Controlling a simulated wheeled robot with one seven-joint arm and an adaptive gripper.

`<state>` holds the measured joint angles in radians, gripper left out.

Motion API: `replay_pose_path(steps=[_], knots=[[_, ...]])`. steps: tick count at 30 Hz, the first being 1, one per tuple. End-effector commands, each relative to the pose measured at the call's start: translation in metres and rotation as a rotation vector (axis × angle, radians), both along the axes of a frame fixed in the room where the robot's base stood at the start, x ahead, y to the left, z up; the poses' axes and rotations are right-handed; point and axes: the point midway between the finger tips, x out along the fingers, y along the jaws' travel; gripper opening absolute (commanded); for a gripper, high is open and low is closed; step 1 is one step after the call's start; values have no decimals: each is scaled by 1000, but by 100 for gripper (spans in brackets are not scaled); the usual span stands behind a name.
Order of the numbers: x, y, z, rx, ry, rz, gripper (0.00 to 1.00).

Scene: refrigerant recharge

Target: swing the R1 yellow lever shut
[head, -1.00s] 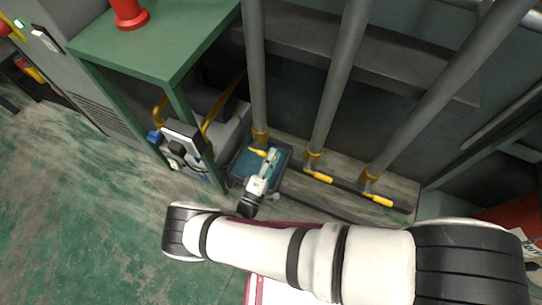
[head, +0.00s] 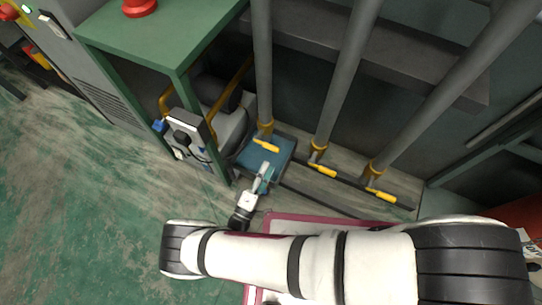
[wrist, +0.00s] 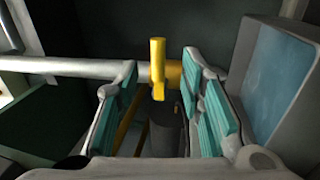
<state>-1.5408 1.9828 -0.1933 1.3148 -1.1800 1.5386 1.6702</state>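Three yellow levers sit low on three grey pipes; no R1 label is readable. The left lever (head: 266,146), nearest my gripper, lies crosswise to its pipe (head: 263,70). In the wrist view this yellow lever (wrist: 158,68) stands upright across the horizontal pipe (wrist: 70,67), seen in the gap between my fingers and beyond them. My gripper (head: 264,172) is open and empty, just below the lever in the head view. Its teal finger pads (wrist: 160,112) show apart on both sides, and no contact with the lever is visible.
The middle lever (head: 322,170) and right lever (head: 382,196) also lie crosswise to their pipes. A green table (head: 160,45) stands at left, with a grey machine (head: 187,130) beside its leg. A blue-topped box (head: 283,150) lies beneath the left lever.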

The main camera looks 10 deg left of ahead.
Motion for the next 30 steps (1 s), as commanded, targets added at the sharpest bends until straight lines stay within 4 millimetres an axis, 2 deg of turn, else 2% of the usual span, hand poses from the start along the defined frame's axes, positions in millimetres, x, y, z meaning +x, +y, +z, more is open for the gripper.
replay_pose_path(steps=[3, 9, 30], knots=[[-18, 7, -4, 1, 0, 2, 36], [-34, 13, -7, 1, 0, 1, 36], [-36, 13, -7, 0, 0, 0, 36]])
